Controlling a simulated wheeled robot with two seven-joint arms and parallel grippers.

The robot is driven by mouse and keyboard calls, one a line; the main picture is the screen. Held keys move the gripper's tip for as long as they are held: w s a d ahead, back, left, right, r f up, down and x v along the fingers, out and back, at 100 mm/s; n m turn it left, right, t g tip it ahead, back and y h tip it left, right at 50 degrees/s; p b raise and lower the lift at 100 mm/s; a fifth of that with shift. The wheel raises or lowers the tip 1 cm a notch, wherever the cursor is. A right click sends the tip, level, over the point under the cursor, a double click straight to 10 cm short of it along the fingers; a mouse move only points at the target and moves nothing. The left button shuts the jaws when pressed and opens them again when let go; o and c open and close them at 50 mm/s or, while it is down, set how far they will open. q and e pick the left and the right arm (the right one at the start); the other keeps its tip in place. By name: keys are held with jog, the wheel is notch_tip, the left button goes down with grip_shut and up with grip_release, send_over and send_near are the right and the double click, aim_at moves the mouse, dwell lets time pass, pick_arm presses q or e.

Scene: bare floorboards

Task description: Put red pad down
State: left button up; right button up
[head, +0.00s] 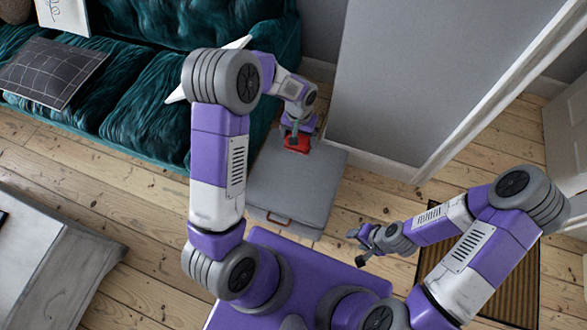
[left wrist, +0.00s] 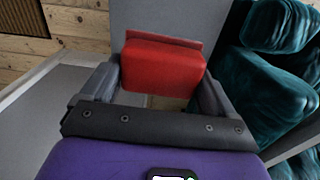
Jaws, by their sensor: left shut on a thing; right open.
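The red pad (head: 297,143) is at the far end of the grey box-like stand (head: 290,185) beside the sofa. My left gripper (head: 297,132) reaches over that far end and is shut on the pad. In the left wrist view the red pad (left wrist: 163,68) sits between the two fingers of my left gripper (left wrist: 155,90). I cannot tell whether the pad touches the stand's top. My right gripper (head: 360,246) is open and empty, over the floor to the right of the stand.
A teal sofa (head: 140,110) with cushions stands along the left and back. A grey wall (head: 385,80) rises behind the stand to the right. A brown mat (head: 500,275) lies at the right. A grey table (head: 50,265) is at the lower left. The stand's near top is clear.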

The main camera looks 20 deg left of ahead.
pick_arm(q)
jog(key=s+a+f+p, duration=0.1)
jog(key=a+f, duration=0.1)
jog(key=f, duration=0.7)
jog(key=s+a+f+p, duration=0.1)
jog(key=a+f, duration=0.2)
jog(key=f, duration=0.6)
jog(key=b, duration=0.2)
send_over(285, 180)
notch_tip(285, 180, down, 7)
jog(key=shift+f, duration=0.1)
notch_tip(285, 180, down, 4)
jog(key=shift+b, duration=1.05)
jog(key=o, duration=0.7)
jog(key=shift+f, duration=0.1)
